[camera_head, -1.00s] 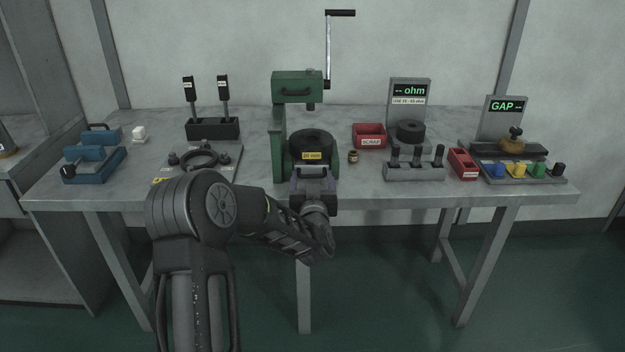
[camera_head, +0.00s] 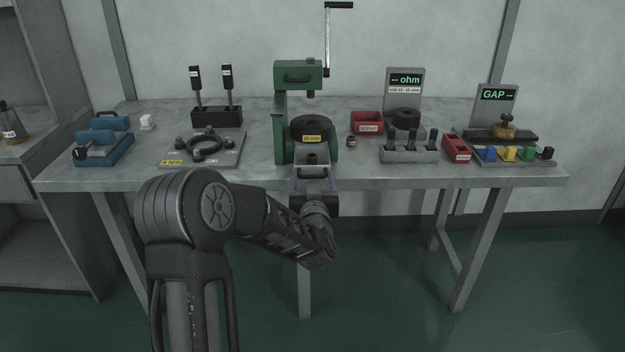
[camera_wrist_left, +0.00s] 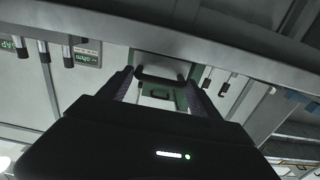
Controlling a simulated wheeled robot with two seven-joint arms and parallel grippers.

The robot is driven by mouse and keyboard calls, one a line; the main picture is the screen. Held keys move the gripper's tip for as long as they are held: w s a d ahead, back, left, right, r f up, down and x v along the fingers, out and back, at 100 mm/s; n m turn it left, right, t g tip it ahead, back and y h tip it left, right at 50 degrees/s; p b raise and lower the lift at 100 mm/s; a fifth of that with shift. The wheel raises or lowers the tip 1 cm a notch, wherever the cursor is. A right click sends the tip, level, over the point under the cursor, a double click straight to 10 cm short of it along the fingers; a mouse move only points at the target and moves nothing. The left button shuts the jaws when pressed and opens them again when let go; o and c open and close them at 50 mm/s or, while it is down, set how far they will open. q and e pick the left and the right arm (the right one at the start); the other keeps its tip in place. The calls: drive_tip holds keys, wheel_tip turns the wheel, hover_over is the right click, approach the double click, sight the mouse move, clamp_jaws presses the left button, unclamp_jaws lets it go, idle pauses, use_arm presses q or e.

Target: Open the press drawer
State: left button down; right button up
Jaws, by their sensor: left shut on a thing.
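The green press (camera_head: 281,125) stands at the middle of the table, with a crank on top and a black round die (camera_head: 311,130) above a yellow "20 mm" label. My left gripper (camera_head: 315,184) is at the drawer front, shut on the dark drawer handle (camera_head: 312,177). In the left wrist view the handle (camera_wrist_left: 160,76) lies between the two fingers. My right gripper is not in view.
A red scrap bin (camera_head: 367,123) and a small brass piece (camera_head: 351,141) are right of the press. A grey peg rack (camera_head: 408,155) stands farther right. A plate with a black ring (camera_head: 204,147) lies to the left. The table's front edge runs under the drawer.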

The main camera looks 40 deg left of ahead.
use_arm(q)
drive_tip(key=shift+s+d, duration=0.1)
drive_tip(key=shift+d, duration=0.2)
drive_tip(key=shift+c, duration=2.1)
unclamp_jaws()
drive_tip(key=shift+a, duration=0.1)
drive_tip(key=v, duration=0.7)
drive_tip(key=shift+s+d, duration=0.25)
drive_tip(key=shift+f, duration=0.1)
